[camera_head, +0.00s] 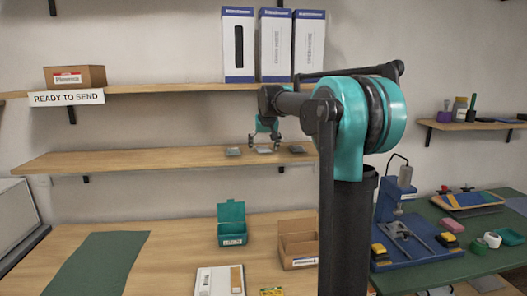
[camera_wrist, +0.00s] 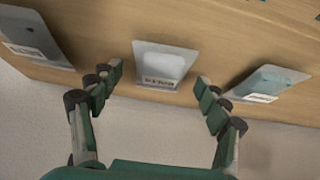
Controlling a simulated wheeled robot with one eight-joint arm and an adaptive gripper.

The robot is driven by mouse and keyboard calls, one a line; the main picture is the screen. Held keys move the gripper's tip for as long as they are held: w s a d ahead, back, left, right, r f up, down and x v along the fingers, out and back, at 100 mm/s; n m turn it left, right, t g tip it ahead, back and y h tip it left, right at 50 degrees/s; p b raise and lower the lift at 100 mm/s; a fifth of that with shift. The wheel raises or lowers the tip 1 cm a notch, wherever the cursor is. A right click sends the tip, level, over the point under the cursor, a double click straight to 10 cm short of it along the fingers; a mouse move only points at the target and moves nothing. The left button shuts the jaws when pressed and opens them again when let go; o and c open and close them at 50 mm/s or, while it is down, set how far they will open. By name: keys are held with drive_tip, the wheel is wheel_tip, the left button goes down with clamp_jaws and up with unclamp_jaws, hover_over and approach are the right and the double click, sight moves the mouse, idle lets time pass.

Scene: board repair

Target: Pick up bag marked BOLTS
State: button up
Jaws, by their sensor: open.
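My gripper (camera_head: 265,141) is open above the middle shelf, over the middle one of three small flat bags. In the wrist view my gripper (camera_wrist: 158,82) has its fingers spread to either side of the middle bag (camera_wrist: 164,62), apart from it and holding nothing. That bag is pale and clear, and its label shows upside down and seems to read BOLTS. It also shows in the head view (camera_head: 264,151) under the fingers. Another bag (camera_wrist: 36,38) lies to the left in the wrist view, and a third bag (camera_wrist: 266,84) to the right; their labels are not readable.
The middle shelf (camera_head: 120,160) is clear left of the bags. Above it, the upper shelf (camera_head: 165,89) carries tall boxes (camera_head: 239,45) and a brown carton (camera_head: 74,77). Below, a teal open box (camera_head: 231,224) and a cardboard box (camera_head: 298,245) stand on the bench.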

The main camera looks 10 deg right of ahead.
drive_tip(key=c, duration=1.2)
drive_tip(key=shift+r, duration=0.15)
drive_tip(key=shift+c, duration=0.2)
